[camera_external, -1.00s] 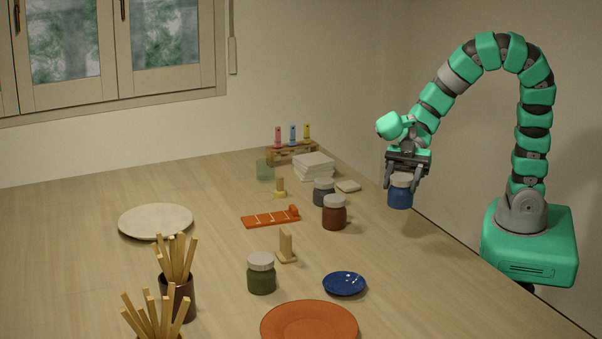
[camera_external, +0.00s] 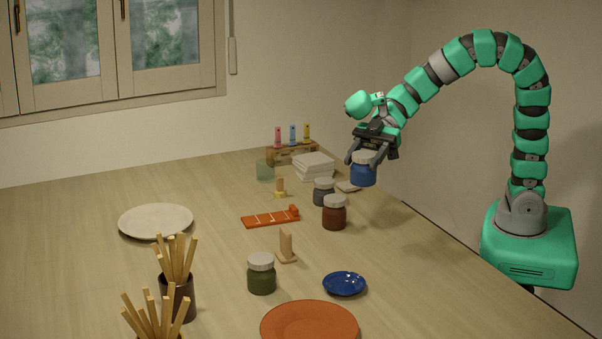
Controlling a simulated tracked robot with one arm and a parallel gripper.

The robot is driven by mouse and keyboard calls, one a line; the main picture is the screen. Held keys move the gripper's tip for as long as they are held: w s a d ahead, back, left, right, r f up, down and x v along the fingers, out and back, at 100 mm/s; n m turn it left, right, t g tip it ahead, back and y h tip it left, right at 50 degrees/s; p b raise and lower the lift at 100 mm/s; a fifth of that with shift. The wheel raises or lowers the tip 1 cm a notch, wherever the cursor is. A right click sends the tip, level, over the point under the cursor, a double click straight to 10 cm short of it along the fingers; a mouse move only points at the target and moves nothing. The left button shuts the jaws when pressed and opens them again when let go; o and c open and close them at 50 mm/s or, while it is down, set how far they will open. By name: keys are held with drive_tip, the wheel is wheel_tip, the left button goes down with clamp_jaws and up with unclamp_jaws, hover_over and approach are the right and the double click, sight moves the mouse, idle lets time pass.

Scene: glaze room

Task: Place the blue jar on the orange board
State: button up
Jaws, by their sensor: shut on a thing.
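The blue jar (camera_external: 363,175) with a pale lid is held upright in my gripper (camera_external: 366,157), above the table's right part. The fingers are shut around the jar near its lid. It is to the right of and behind the brown-red jar. The orange board (camera_external: 270,217), a small flat strip with pale marks and a raised block at its right end, lies on the table left of the brown-red jar. Its top looks empty.
The brown-red jar (camera_external: 334,213) and grey jar (camera_external: 324,191) stand between my gripper and the board. A wooden stand (camera_external: 286,250), green jar (camera_external: 261,275), blue saucer (camera_external: 344,284) and orange plate (camera_external: 310,322) are nearer. White tiles (camera_external: 314,166) are stacked behind.

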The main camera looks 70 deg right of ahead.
drive_tip(key=w+m+t+h+b, duration=0.15)
drive_tip(key=w+m+t, duration=0.25)
drive_tip(key=w, duration=1.1)
drive_tip(key=m+t+h, duration=0.3)
drive_tip(key=m+t, duration=0.1)
hover_over(270, 217)
drive_tip(key=shift+f, duration=2.5)
wheel_tip(270, 217, down, 10)
drive_tip(key=b, duration=0.5)
drive_tip(key=shift+r, duration=0.15)
drive_tip(key=o, duration=1.1)
drive_tip(key=shift+o, duration=0.2)
drive_tip(key=p+v, duration=0.1)
drive_tip(key=v, duration=1.1)
